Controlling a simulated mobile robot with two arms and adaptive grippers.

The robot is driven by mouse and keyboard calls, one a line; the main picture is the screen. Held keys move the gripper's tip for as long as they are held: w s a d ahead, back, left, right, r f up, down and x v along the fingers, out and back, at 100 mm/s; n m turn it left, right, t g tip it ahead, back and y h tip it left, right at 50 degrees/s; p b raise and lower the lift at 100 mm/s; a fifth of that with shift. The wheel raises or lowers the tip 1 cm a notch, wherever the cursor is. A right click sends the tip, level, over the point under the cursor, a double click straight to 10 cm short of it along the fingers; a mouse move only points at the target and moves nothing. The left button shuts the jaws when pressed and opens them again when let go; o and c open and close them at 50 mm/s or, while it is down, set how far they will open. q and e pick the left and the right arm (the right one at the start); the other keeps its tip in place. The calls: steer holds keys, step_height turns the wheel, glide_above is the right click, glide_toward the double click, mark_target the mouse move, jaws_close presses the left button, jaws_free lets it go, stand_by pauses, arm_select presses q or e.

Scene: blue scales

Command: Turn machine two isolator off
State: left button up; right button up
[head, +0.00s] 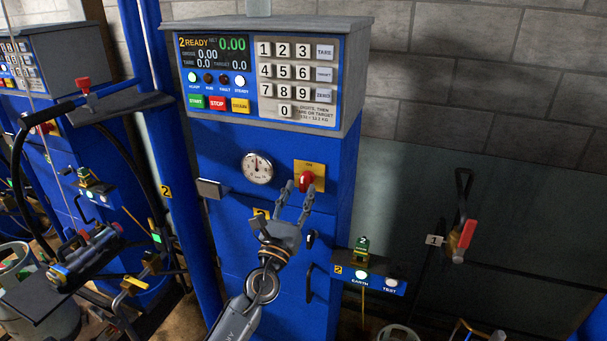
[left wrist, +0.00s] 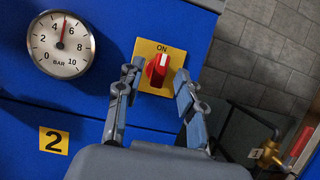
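The isolator is a red rotary knob (head: 306,181) on a yellow plate (head: 316,169) on the front of blue machine two (head: 225,150). In the left wrist view the red knob (left wrist: 158,71) has a white mark pointing up, toward the word ON on its yellow plate (left wrist: 145,48). My left gripper (head: 298,189) is open, with its fingers pointing at the knob. In the left wrist view its fingertips (left wrist: 157,74) appear on either side of the knob; I cannot tell whether they touch it. My right gripper is not in view.
A pressure gauge (head: 257,168) sits left of the knob. Above it is the control panel (head: 258,78) with its keypad. An earth and test box (head: 370,280) stands at lower right, and a red-handled valve (head: 464,235) is on the right wall. Another machine (head: 55,50) stands at left.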

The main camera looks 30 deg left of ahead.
mark_target(302, 186)
arm_select(q)
steer(key=shift+p+x, duration=0.3)
steer(key=shift+x, duration=1.65)
jaws_close()
